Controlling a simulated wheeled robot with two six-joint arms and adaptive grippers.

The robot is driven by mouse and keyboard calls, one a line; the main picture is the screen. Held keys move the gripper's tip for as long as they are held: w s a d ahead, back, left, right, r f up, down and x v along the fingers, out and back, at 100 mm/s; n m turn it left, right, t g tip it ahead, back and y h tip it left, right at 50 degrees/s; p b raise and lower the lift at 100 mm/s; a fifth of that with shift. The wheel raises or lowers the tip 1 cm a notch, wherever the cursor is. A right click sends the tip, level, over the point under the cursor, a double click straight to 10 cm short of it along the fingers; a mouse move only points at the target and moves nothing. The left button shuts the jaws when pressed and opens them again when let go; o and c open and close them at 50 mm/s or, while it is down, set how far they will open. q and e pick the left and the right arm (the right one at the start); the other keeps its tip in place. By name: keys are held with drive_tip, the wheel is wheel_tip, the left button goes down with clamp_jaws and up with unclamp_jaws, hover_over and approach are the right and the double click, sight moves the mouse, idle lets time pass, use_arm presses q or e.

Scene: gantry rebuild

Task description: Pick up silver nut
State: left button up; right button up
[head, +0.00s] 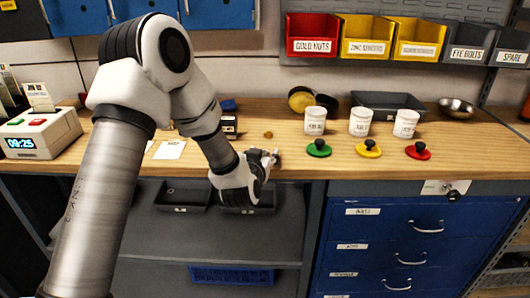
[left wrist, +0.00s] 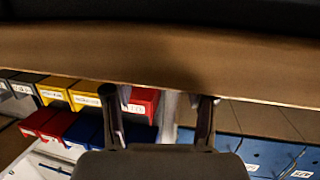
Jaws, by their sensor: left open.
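My left gripper (head: 265,158) is at the front edge of the wooden workbench (head: 300,166), low beside the top. In the left wrist view its two fingers (left wrist: 159,108) stand apart with nothing clearly held between them. A small brass-coloured nut-like piece (head: 268,134) lies on the bench just behind the gripper. I cannot make out a silver nut in either view; the gripper hides part of the bench edge. My right gripper is not in view.
White tubs (head: 315,121) stand right of the gripper, behind green (head: 319,148), yellow (head: 368,149) and red (head: 418,151) knobbed discs. A timer box (head: 40,133) is at left. Labelled bins (head: 312,37) hang above. Blue drawers (head: 400,235) are below the bench.

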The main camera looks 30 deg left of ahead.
use_arm(q)
drive_tip(key=shift+s, duration=0.1)
drive_tip(key=shift+r, duration=0.1)
drive_tip(key=shift+c, duration=1.4)
clamp_jaws()
